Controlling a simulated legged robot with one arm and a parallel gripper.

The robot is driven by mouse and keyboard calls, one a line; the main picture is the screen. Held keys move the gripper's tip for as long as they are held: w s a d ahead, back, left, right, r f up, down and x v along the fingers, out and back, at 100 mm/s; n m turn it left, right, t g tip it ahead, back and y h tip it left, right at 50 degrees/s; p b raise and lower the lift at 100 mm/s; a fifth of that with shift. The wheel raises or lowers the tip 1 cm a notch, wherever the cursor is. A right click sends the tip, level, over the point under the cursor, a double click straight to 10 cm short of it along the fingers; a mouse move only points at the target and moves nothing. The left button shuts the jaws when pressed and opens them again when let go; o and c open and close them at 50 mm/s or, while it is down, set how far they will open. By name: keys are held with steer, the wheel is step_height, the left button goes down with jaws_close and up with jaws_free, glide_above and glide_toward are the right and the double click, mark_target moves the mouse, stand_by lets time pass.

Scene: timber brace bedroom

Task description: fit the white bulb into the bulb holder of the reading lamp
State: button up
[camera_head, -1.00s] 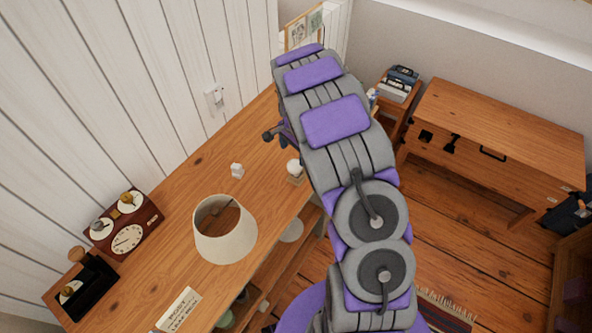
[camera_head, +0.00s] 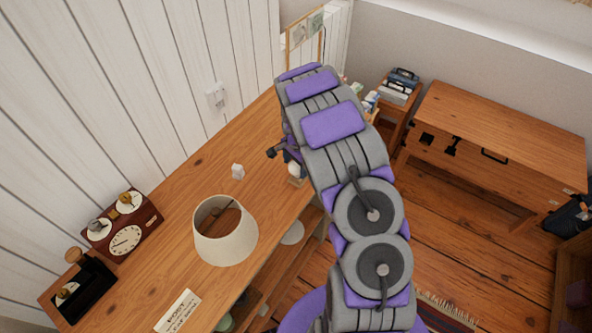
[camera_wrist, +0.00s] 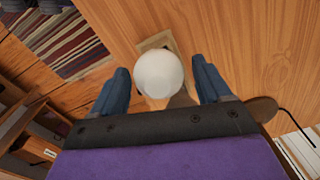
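The white bulb (camera_wrist: 159,75) sits in or on a small wooden block (camera_wrist: 157,42) at the desk's edge. In the wrist view it lies between the two blue fingers of my gripper (camera_wrist: 160,70), with a visible gap on each side. The gripper is open. In the head view the bulb (camera_head: 294,168) is partly hidden by my gripper, which is close above it. The reading lamp's cream shade (camera_head: 226,243) stands on the desk to the lower left. Its top opening shows a dark interior; I cannot make out the bulb holder clearly.
A red-brown box with a dial (camera_head: 125,238), a black tray (camera_head: 82,290) and a printed card (camera_head: 178,311) are at left. A wooden chest (camera_head: 490,145) stands across the floor.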

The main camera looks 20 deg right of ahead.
steer(key=shift+d, duration=0.15)
steer(key=c, duration=0.9)
